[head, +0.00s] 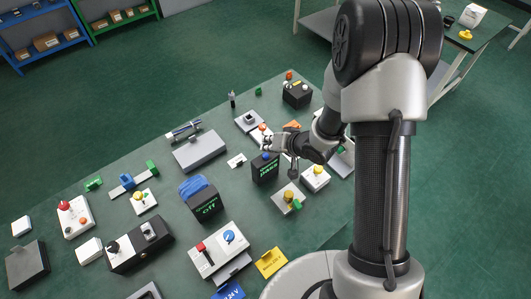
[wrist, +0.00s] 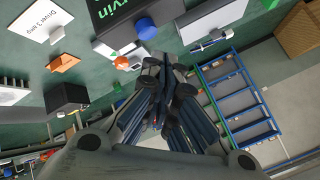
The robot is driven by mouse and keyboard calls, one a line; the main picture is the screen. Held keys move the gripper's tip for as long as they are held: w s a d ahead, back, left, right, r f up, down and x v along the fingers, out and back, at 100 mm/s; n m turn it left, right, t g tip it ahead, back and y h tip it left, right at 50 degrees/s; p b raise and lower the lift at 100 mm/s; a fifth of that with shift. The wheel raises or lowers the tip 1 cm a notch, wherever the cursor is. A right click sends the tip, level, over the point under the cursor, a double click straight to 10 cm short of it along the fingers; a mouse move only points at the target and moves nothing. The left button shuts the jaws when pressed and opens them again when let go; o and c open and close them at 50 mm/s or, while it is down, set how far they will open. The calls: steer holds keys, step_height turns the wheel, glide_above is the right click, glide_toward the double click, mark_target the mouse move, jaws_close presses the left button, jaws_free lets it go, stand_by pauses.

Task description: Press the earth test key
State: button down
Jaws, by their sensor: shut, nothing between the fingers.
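No key with a readable earth test label shows, so I cannot tell which control it is. My gripper (head: 267,142) is shut and empty above the bench (head: 232,232), near a dark box with green lettering (head: 265,170) and a blue button (head: 265,156). In the wrist view my gripper (wrist: 166,72) has its fingers together, and the blue button (wrist: 145,28) shows just beyond the tips, apart from them in the picture. A white unit with an orange-red button (head: 262,127) stands behind the gripper; the orange-red button also shows in the wrist view (wrist: 121,62).
Blue shelving (head: 40,40) stands far off. The bench's front left holds several control boxes.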

mark_target(268, 154)
steer(key=shift+r+p, duration=1.8)
steer(key=shift+r, duration=0.3)
steer(key=d+r+t+h+b, duration=0.15)
steer(key=d+r+h, duration=0.25)
steer(key=d+r, duration=0.5)
steer(key=s+d+r+g+h+b, duration=0.1)
steer(key=s+d+r+h+b, duration=0.15)
steer(key=s+r, duration=0.55)
steer(key=s+a+r+g, duration=0.1)
steer(key=s+r, duration=0.1)
steer(key=s, duration=0.8)
steer(key=s+r+n+g+b, duration=0.1)
steer(key=s+r, duration=0.2)
steer(key=s, duration=0.7)
steer(key=shift+s+a+r+g, duration=0.15)
steer(key=shift+a+g, duration=0.2)
steer(key=shift+y, duration=0.25)
